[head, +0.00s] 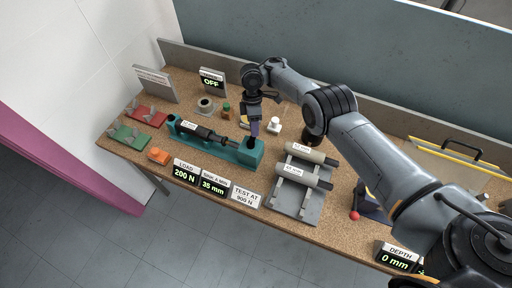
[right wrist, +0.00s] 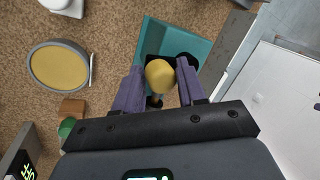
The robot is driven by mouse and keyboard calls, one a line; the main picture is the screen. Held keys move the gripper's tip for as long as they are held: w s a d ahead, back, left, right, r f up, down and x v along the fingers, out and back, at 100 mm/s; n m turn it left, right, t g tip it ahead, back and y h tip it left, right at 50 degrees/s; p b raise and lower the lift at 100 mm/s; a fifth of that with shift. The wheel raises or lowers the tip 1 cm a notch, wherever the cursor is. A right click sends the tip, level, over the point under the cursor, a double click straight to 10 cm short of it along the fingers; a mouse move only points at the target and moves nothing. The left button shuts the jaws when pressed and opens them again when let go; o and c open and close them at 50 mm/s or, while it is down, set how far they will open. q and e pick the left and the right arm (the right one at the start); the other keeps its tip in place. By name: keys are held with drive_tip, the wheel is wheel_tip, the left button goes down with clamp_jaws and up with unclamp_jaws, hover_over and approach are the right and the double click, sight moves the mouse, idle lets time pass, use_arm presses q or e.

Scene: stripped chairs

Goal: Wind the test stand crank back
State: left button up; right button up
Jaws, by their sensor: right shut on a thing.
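The teal test stand (head: 243,155) lies along the bench with a dark cylinder (head: 203,133) clamped lengthwise on it. Its right end also shows in the right wrist view (right wrist: 203,45). My right gripper (head: 254,128) reaches down at that end. In the right wrist view, its purple fingers (right wrist: 160,88) are shut on the yellow crank knob (right wrist: 160,74), one on each side. A dark crank part shows around and below the knob. In the head view the gripper hides most of the crank. My left gripper is in neither view.
Displays reading 200 N (head: 186,173) and 35 mm (head: 214,186) and a TEST AT 900 N sign (head: 246,196) stand in front. An OFF display (head: 212,82) stands behind. A grey rack with two cylinders (head: 303,172) is close on the right. Red (head: 148,115) and green (head: 129,138) trays lie left.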

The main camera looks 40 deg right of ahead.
drive_tip(key=shift+a+f, duration=0.1)
drive_tip(key=shift+f, duration=0.05)
drive_tip(key=n, duration=0.1)
drive_tip(key=a+n+h+b, duration=0.1)
drive_tip(key=n, duration=0.1)
drive_tip(key=w+n, duration=0.1)
drive_tip(key=shift+w+a+n+g, duration=0.1)
drive_tip(key=shift+a+n+g, duration=0.2)
drive_tip(key=shift+n, duration=0.1)
drive_tip(key=shift+a+h, duration=0.1)
drive_tip(key=shift+h, duration=0.2)
drive_tip(key=n, duration=0.1)
drive_tip(key=a+n, duration=0.1)
drive_tip(key=n, duration=0.1)
drive_tip(key=a+n+h, duration=0.1)
drive_tip(key=shift+w+f+n, duration=0.1)
drive_tip(key=shift+w+n, duration=0.25)
drive_tip(key=shift+n, duration=0.05)
